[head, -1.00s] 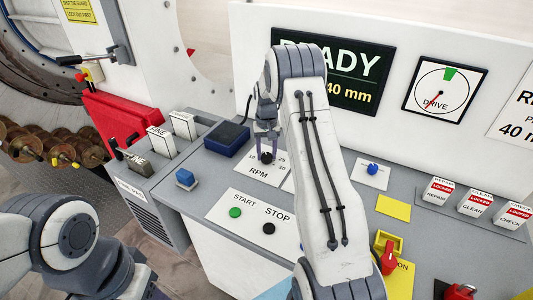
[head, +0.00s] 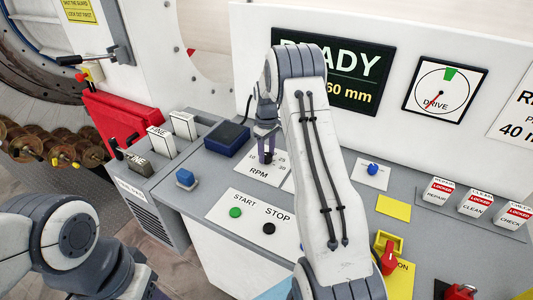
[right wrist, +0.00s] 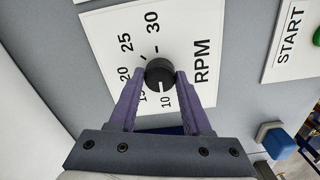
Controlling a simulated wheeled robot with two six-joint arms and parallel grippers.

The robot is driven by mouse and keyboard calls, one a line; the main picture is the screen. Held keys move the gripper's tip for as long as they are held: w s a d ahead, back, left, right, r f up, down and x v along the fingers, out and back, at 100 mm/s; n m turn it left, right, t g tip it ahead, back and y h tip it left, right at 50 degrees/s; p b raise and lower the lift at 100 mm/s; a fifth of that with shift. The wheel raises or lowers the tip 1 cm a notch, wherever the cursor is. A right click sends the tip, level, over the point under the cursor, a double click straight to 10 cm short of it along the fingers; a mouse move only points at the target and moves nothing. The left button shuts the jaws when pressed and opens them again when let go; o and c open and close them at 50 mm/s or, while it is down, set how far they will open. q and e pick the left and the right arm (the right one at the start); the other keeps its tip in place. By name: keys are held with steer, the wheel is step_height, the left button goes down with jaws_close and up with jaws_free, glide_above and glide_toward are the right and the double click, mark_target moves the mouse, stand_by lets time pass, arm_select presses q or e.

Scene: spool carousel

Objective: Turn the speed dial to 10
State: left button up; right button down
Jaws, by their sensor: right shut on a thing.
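The speed dial (right wrist: 160,75) is a small black knob on a white RPM plate (right wrist: 100,30) marked 10, 15, 20, 25 and 30. Its white pointer line aims at the 10 mark in the right wrist view. My right gripper (right wrist: 161,80) is shut on the dial, one purple finger on each side. In the head view my right gripper (head: 267,150) comes down on the RPM plate (head: 262,174), and the dial is mostly hidden between its fingers. My left arm shows at lower left; its gripper is out of view.
START and STOP buttons (head: 235,212) lie in front of the plate. A blue block switch (head: 186,178) stands to its left, and a dark blue box (head: 227,139) behind. A blue knob (head: 372,169) and yellow square (head: 393,207) lie to the right. A READY screen (head: 345,75) stands behind.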

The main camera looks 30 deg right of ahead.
mark_target(267, 155)
steer(key=shift+r+n, duration=0.1)
steer(key=shift+n, duration=0.2)
steer(key=shift+c, duration=1.7)
jaws_free()
step_height(267, 155, up, 10)
steer(key=b, duration=0.2)
steer(key=shift+r, duration=0.2)
